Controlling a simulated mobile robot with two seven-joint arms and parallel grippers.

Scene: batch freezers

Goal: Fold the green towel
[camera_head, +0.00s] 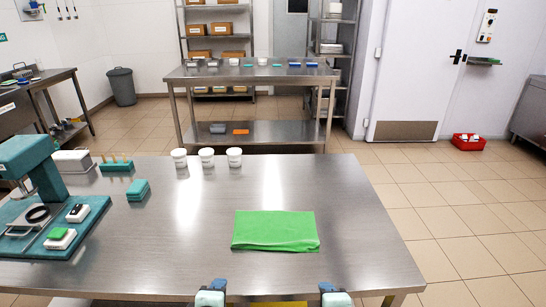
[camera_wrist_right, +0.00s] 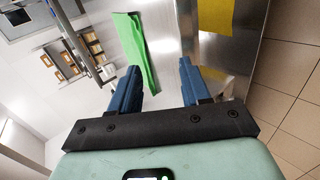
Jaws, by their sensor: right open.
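The green towel (camera_head: 275,231) lies flat as a rough rectangle on the near steel table (camera_head: 353,232), right of its middle. It also shows in the right wrist view (camera_wrist_right: 137,52), partly behind the left finger. My right gripper (camera_head: 335,296) is at the bottom edge of the head view, nearer than the towel and apart from it. In the right wrist view its blue fingers (camera_wrist_right: 158,75) are spread with nothing between them. My left gripper (camera_head: 212,293) is at the bottom edge too, left of the towel; its fingers cannot be made out.
Three white cups (camera_head: 206,157) stand at the table's far edge. A teal device (camera_head: 28,160), a teal block (camera_head: 138,190) and a rack (camera_head: 116,165) occupy its left side. The surface around the towel is clear. A second steel table (camera_head: 250,72) stands behind.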

